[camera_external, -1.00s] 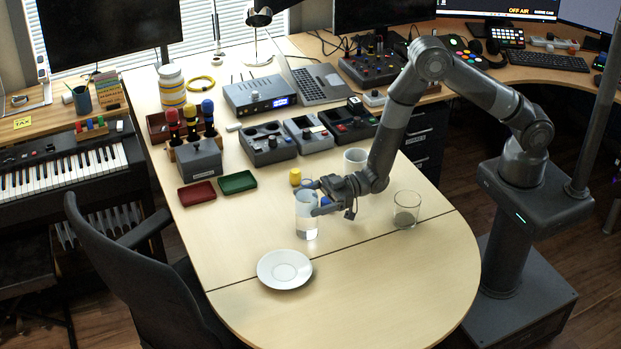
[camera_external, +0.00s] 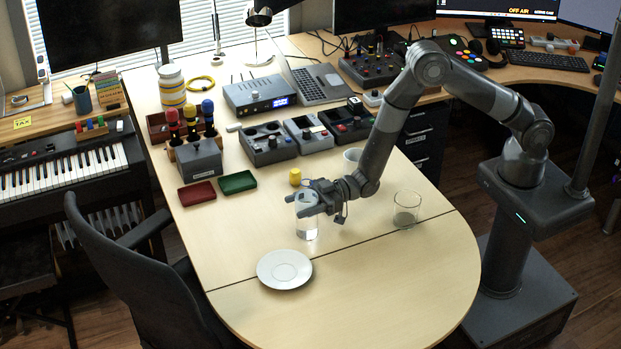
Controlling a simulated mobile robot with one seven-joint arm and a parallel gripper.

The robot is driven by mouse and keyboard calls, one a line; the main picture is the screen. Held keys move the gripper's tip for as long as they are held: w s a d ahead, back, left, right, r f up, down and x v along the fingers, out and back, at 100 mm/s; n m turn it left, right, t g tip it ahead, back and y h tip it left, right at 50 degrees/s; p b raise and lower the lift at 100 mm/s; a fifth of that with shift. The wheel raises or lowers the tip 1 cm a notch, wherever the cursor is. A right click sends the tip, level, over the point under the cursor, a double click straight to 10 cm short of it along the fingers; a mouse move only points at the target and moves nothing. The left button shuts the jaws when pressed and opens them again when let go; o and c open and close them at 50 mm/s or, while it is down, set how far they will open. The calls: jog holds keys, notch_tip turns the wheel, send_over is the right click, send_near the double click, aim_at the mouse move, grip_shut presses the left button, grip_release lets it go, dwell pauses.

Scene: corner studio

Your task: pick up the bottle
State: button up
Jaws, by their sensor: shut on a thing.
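The bottle (camera_external: 308,230) is a clear, upright cylinder with a pale lower part, near the middle of the table's rounded end. Its base appears to be on the tabletop. My gripper (camera_external: 305,203) is shut on the upper part of the bottle, reaching in from the right. The fingers hide much of the bottle's top.
A white saucer (camera_external: 285,269) lies in front of the bottle. A small yellow object (camera_external: 295,177) is just behind the bottle.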

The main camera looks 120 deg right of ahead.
aim_at(300, 194)
jog(key=c, duration=0.4)
jog(key=shift+r, duration=0.25)
jog(key=shift+r, duration=1.75)
jog(key=shift+s+d+r, duration=1.15)
jog(key=shift+s+d, duration=0.1)
jog(key=shift+d, duration=0.2)
jog(key=shift+s+d+r, duration=1.2)
jog(key=shift+s+d, duration=0.05)
jog(key=shift+d, duration=0.25)
jog(key=shift+s+d+r, duration=1.15)
jog(key=shift+s+d, duration=0.1)
jog(key=shift+d, duration=0.2)
